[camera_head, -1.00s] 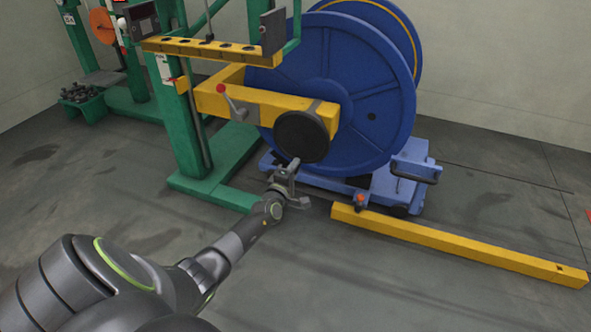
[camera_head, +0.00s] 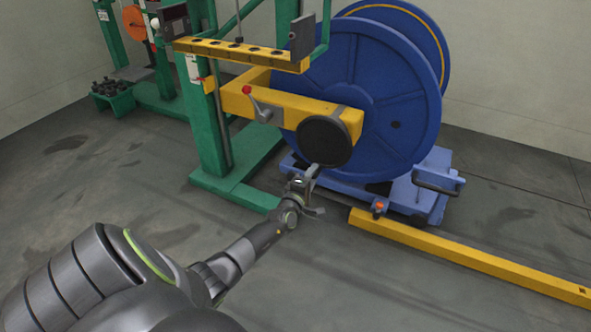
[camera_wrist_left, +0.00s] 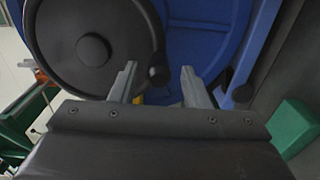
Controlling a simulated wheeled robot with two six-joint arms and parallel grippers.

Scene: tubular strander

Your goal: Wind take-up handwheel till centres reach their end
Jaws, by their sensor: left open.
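The take-up handwheel is a black disc (camera_head: 325,142) on the front end of the yellow arm (camera_head: 290,110), before the big blue reel (camera_head: 375,95). In the left wrist view the handwheel (camera_wrist_left: 55,40) fills the upper left, with its round hub, and a dark knob (camera_wrist_left: 158,75) at its right edge. My left gripper (camera_head: 312,190) is just below the handwheel in the head view. In the left wrist view its two fingers (camera_wrist_left: 158,82) are apart, and the knob shows in the gap between their tips. Whether they touch it I cannot tell. The right gripper is not in view.
A red-knobbed lever (camera_head: 256,100) sits on the yellow arm, left of the handwheel. The green frame (camera_head: 208,130) stands to the left. A blue trolley (camera_head: 425,190) is under the reel, and a yellow floor rail (camera_head: 470,260) runs to the right. The front floor is clear.

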